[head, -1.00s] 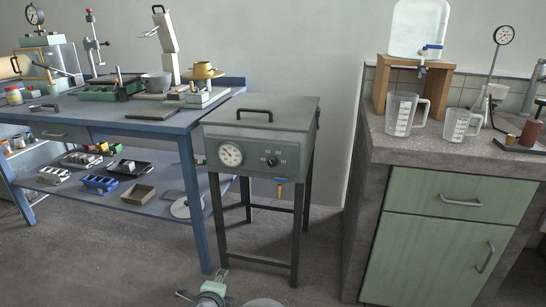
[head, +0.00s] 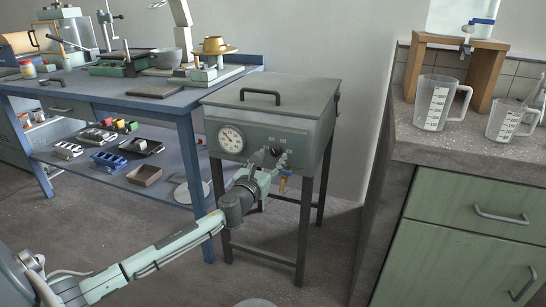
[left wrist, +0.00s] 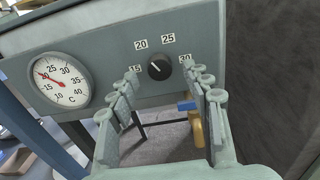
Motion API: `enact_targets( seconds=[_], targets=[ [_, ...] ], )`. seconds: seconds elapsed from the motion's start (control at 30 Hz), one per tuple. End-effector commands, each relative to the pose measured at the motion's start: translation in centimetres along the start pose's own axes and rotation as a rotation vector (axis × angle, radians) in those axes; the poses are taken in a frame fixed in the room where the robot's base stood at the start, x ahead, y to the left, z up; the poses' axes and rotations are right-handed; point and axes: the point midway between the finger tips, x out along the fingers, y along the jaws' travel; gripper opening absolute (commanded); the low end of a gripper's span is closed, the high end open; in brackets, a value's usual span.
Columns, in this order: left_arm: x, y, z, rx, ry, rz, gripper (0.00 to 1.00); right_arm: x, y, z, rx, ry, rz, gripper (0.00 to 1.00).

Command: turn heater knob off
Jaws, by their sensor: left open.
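The heater is a grey-green metal box (head: 305,105) with a lidded top on dark legs. Its front panel carries a round dial gauge (head: 231,138) and a black knob, which shows in the left wrist view (left wrist: 159,67) with the labels 15, 20, 25 and 30 around it. The gauge also shows there (left wrist: 62,80), its red needle near 20. My left gripper (head: 272,155) is in front of the panel by the knob. In the left wrist view its fingers (left wrist: 167,88) are apart, with the knob between and beyond them, and nothing is held. My right gripper is not in view.
A brass valve with a blue handle (left wrist: 188,106) sits under the panel. A blue workbench (head: 150,115) with tools stands to the left. A green-fronted counter (head: 455,215) with measuring jugs (head: 437,105) stands to the right.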

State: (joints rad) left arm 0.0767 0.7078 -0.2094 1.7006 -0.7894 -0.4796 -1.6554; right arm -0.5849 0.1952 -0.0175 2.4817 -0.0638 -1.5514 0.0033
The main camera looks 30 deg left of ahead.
Motion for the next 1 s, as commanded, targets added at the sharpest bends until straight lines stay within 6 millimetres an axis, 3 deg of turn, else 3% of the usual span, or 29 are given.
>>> enact_targets(
  seconds=[0.13,0.43,0.83,1.0],
  targets=[
    [1.3,0.0,0.0,0.000,0.000,0.001,0.49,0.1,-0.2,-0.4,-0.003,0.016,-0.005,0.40],
    [1.6,0.0,0.0,-0.001,0.001,0.000,0.49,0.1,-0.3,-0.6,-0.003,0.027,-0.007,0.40],
    [1.6,0.0,0.0,-0.002,0.001,0.001,0.01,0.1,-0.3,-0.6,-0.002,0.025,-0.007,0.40],
    [1.6,0.0,0.0,-0.008,0.001,0.001,0.00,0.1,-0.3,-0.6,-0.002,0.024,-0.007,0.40]
  ],
)
